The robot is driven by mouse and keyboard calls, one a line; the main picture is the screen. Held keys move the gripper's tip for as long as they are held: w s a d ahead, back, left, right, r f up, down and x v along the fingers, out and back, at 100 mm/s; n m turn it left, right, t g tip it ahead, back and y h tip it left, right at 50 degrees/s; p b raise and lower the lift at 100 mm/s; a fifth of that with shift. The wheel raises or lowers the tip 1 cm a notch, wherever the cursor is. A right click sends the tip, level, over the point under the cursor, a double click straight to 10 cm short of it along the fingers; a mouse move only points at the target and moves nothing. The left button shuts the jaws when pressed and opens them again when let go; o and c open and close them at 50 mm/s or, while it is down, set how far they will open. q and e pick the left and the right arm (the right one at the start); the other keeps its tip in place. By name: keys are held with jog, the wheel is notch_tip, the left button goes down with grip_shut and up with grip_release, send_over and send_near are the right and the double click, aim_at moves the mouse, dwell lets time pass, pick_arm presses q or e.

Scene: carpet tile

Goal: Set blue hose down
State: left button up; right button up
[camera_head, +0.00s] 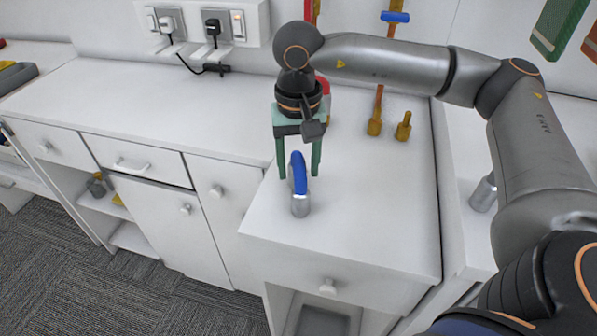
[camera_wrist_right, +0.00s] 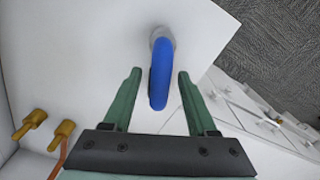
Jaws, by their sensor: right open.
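The blue hose (camera_head: 298,172) is a short curved piece with a silver end (camera_head: 300,206). Its silver end rests on the white counter top near the front left corner, and the blue part arches up from it. My right gripper (camera_head: 299,176) is open, pointing down, with its green fingers on either side of the blue part. In the right wrist view, the blue hose (camera_wrist_right: 161,75) lies between the open fingertips (camera_wrist_right: 160,74), with a gap visible on both sides. The left gripper is not in view.
Brass fittings (camera_head: 404,126) stand behind on the counter (camera_head: 370,210), one with an orange hose (camera_head: 379,100). Wall sockets (camera_head: 205,24) with plugs are at the back. A silver cylinder (camera_head: 484,193) is at the right. The counter's front right area is clear.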

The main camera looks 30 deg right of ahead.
notch_tip(320, 180, up, 10)
jog(key=shift+f, duration=0.15)
dwell(0.3)
